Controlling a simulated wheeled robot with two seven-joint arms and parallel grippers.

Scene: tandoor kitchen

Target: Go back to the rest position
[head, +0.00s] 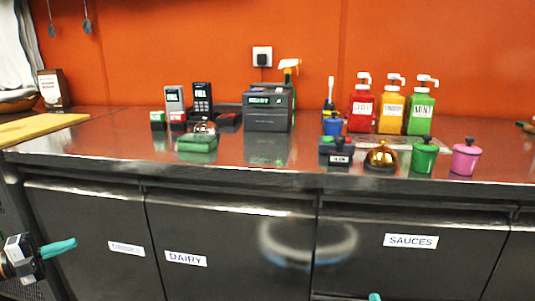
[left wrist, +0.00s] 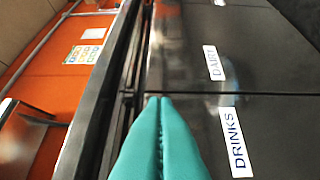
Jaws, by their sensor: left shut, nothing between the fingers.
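My left gripper (head: 73,243) is at the lower left of the head view, in front of the dark drawer fronts and below the counter's edge. Its teal fingers are together and empty. In the left wrist view the two fingers (left wrist: 158,102) meet along a seam, with nothing between them. Of my right gripper (head: 374,297), only a small teal tip shows at the bottom edge of the head view, so its jaws cannot be judged.
The steel counter (head: 100,142) carries a printer (head: 268,108), red, yellow and green sauce bottles (head: 419,113), a golden bell (head: 381,156), and green and pink pots (head: 466,158). Below are drawers labelled DRINKS (left wrist: 236,140), DAIRY (head: 186,258) and SAUCES (head: 411,241).

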